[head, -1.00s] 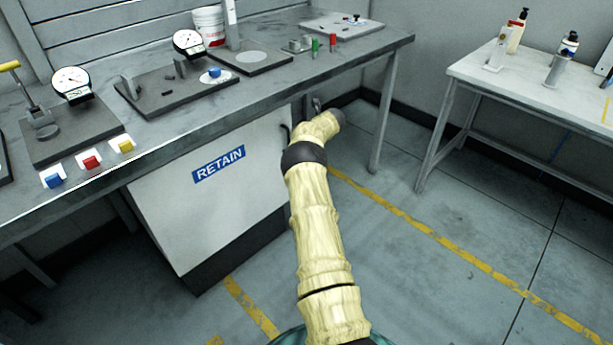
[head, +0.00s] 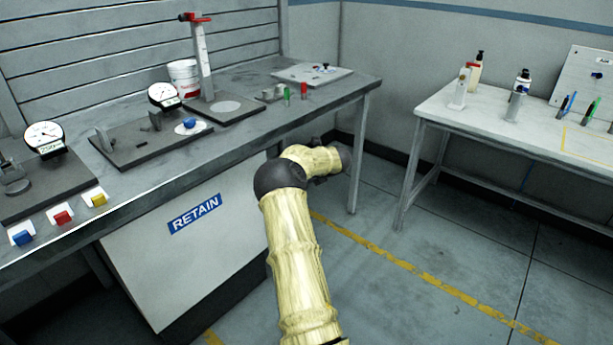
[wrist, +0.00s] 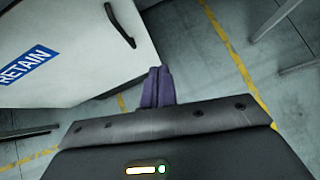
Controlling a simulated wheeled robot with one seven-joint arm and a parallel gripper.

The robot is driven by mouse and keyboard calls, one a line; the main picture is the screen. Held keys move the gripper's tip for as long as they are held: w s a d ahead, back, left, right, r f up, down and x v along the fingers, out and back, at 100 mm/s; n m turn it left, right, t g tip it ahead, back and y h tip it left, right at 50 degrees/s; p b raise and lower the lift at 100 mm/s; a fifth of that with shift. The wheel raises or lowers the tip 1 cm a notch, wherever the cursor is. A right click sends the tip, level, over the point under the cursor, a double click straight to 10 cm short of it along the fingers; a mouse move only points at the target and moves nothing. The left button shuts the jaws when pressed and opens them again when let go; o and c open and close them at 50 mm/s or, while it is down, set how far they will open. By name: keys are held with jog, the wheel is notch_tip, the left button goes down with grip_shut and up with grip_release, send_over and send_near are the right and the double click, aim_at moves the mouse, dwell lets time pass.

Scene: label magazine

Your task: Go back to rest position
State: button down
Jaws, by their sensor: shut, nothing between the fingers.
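My gripper (wrist: 158,88) shows in the wrist view with its purple fingers together and nothing between them. It points down toward the grey floor, beside the white cabinet marked RETAIN (wrist: 70,50). In the head view my pale yellow arm reaches forward past the right side of the cabinet (head: 190,265). Its far end is below the bench top, near the front right bench leg. The fingers are hidden in the head view.
The grey bench (head: 240,125) holds dial gauges, blocks, a white bucket (head: 185,78) and a red-topped stand (head: 203,60). A white table (head: 540,135) with bottles and pens stands at right. The floor between, with yellow lines (head: 400,265), is clear.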

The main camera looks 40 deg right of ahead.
jog(key=shift+s+r, duration=0.1)
jog(key=shift+s, duration=0.15)
dwell(0.3)
